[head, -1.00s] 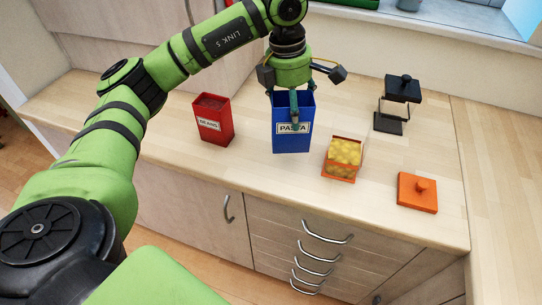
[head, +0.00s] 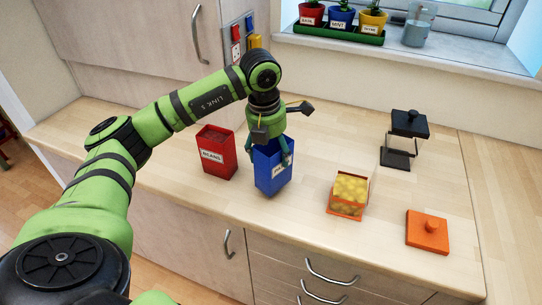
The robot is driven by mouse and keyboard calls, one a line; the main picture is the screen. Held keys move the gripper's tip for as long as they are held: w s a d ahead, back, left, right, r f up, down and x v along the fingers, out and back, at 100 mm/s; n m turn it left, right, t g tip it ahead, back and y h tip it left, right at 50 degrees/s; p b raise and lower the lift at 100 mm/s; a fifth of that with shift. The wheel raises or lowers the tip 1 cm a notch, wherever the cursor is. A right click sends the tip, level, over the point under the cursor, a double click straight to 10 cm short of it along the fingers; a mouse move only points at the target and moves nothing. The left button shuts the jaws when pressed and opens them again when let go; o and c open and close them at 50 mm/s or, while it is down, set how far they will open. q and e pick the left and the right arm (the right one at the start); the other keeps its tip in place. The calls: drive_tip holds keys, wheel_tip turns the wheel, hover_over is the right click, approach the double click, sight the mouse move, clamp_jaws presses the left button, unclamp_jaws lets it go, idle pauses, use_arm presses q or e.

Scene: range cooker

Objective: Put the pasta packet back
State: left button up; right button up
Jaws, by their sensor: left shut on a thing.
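The blue pasta packet (head: 271,180) is an open-topped upright box with a white label, turned and slightly tilted on the worktop's middle. The gripper hides part of the packet's top and label. I cannot tell whether its base touches the worktop. A red beans box (head: 217,158) stands close on its left, with a small gap. My right gripper is not in view.
An orange open box with yellow round contents (head: 348,194) stands to the right, an orange lid (head: 427,232) beyond it. A black stand (head: 404,140) is behind. The worktop (head: 320,135) is clear between them. Potted herbs (head: 340,18) sit on the windowsill.

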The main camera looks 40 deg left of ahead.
use_arm(q)
wheel_tip(320, 180, down, 2)
drive_tip(key=shift+f, duration=0.2)
drive_tip(key=shift+f, duration=0.1)
drive_tip(key=o, duration=1.5)
drive_tip(key=shift+c, duration=0.2)
drive_tip(key=shift+r, duration=0.5)
wheel_tip(320, 180, up, 11)
drive_tip(key=s+b, duration=0.1)
drive_tip(key=b, duration=0.1)
drive_tip(key=shift+s, duration=0.25)
